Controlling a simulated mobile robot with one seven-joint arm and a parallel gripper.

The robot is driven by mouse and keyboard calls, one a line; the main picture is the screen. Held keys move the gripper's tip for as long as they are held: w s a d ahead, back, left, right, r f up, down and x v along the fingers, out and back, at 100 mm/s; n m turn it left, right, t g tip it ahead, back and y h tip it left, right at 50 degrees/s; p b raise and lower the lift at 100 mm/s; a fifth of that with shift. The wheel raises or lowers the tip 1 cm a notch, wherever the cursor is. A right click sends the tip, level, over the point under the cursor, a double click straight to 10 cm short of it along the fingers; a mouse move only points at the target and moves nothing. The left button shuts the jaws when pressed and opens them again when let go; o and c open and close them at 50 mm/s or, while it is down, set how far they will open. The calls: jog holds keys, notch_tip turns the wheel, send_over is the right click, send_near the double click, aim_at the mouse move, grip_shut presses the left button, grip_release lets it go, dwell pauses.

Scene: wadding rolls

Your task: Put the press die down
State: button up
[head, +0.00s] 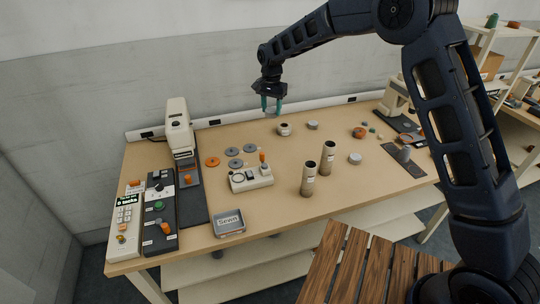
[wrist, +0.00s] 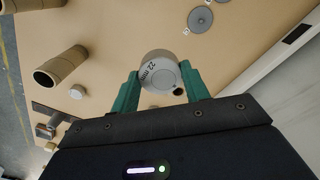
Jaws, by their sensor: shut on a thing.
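My gripper (head: 271,105) is over the back part of the workbench, near the wall side, with its green fingers pointing down. In the wrist view the gripper (wrist: 160,88) is shut on the press die (wrist: 158,70), a short grey cylinder with "22 mm" on its side. One green finger is on each side of it. In the head view the die is mostly hidden between the fingers. It appears to be held above the bench top (head: 235,138).
Two taller tubes (head: 309,180) stand in the middle. Grey discs (head: 233,151), an orange disc (head: 212,161) and a beige control box (head: 250,178) lie left. A press machine (head: 179,128) stands at the back left.

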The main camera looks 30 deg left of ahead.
aim_at(270, 154)
jog(key=shift+s+a+f, duration=0.1)
jog(key=shift+a+f, duration=0.1)
jog(key=shift+f, duration=0.05)
notch_tip(270, 154, down, 20)
jog(key=shift+r, duration=0.25)
jog(key=shift+f, duration=0.1)
jog(key=o, duration=1.2)
notch_tip(270, 154, up, 12)
